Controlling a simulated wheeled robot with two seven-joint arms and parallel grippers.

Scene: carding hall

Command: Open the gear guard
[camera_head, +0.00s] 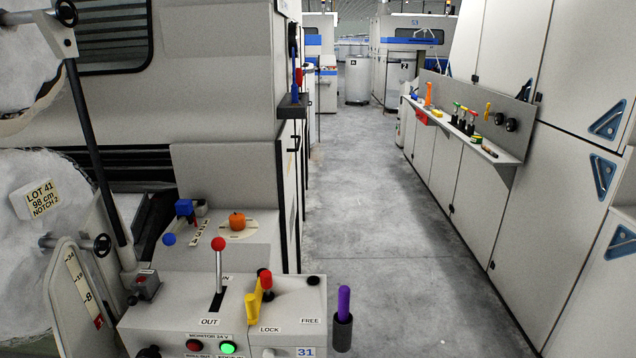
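No part of the view is clearly marked as the gear guard, so I cannot tell which panel it is. The nearest machine on the left has a grey side panel (225,172) and a narrow end face with dark handles, seen edge-on. In front is a grey control box (165,318) numbered 31. It carries a red-knobbed lever (219,246) between IN and OUT. Neither of my grippers is in view.
A purple-handled tool (343,304) sits in a black holder at the box's right. White cabinets (560,185) with blue triangular handles line the right, beside a shelf (470,137) of small tools. The grey floor aisle (370,210) between is clear.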

